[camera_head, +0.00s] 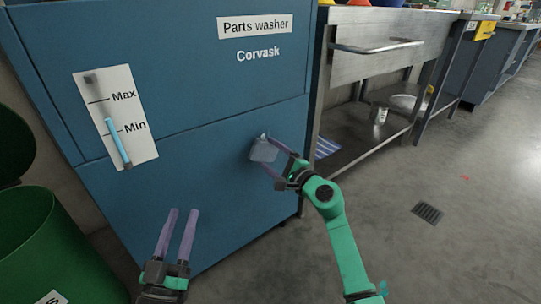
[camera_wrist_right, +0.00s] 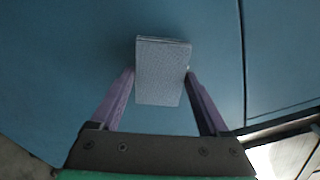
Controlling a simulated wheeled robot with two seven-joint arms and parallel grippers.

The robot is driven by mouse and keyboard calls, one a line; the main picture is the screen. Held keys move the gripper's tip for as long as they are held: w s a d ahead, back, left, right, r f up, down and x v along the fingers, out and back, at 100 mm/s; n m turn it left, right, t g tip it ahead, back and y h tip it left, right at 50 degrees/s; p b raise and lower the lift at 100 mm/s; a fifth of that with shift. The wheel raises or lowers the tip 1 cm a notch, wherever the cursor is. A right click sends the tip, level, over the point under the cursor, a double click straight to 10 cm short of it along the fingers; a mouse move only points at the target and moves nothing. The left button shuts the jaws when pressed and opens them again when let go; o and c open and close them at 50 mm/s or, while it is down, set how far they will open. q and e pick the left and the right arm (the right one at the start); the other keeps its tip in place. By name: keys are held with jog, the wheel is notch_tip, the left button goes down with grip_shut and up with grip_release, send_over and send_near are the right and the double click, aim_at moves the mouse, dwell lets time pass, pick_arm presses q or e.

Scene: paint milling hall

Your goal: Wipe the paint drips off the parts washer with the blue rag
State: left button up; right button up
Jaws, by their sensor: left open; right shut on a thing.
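The blue parts washer (camera_head: 200,120) fills the left and middle of the head view; its blue panel (camera_wrist_right: 60,60) fills most of the right wrist view. My right gripper (camera_head: 268,152) is shut on the blue rag (camera_head: 262,153), a folded pale grey-blue pad held against or just in front of the lower panel. In the right wrist view the rag (camera_wrist_right: 162,75) sits between the purple fingers. A small pale spot shows at the rag's upper edge; I cannot tell whether it is paint. My left gripper (camera_head: 178,212) is open and empty, low in front of the washer.
A green bin (camera_head: 50,240) with an open lid stands at the left, near my left gripper. A steel bench (camera_head: 375,50) with a bar handle and lower shelf stands right of the washer. A striped cloth (camera_head: 326,148) lies on that shelf. The floor at right is clear around a drain grate (camera_head: 427,213).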

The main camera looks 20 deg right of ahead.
jog(key=shift+b+x, duration=0.35)
jog(key=shift+x, duration=0.6)
